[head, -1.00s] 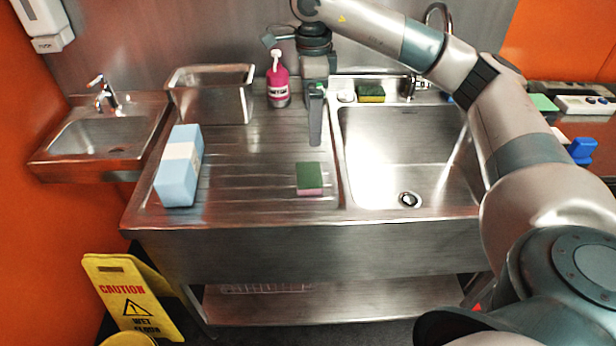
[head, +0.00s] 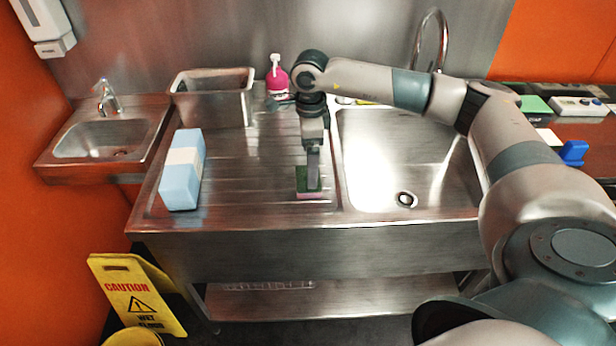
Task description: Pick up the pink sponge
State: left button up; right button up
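The pink sponge (head: 302,194) has a green top and lies on the ribbed steel drainboard, left of the large sink basin. My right gripper (head: 313,186) points down right at the sponge, and its finger covers part of the green top. I see the gripper edge-on, so I cannot tell whether the fingers are open or shut, or whether they touch the sponge. My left gripper is not in view.
A blue and white box (head: 181,172) lies left on the drainboard (head: 235,185). A steel container (head: 212,98) and a pink soap bottle (head: 277,76) stand behind. The sink basin (head: 400,150) is right. A yellow caution sign (head: 135,296) stands on the floor.

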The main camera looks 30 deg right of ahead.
aim_at(303, 192)
jog(key=shift+f, duration=0.5)
jog(key=shift+a+f+p, duration=0.15)
jog(key=shift+f+p, duration=0.25)
jog(key=shift+p, duration=0.15)
jog(key=f, duration=0.1)
jog(key=f+p, duration=0.2)
jog(key=shift+a+f, duration=0.25)
jog(key=shift+f, duration=0.1)
jog(key=shift+w+f, duration=0.1)
jog(key=shift+f, duration=0.25)
jog(key=shift+c, duration=0.3)
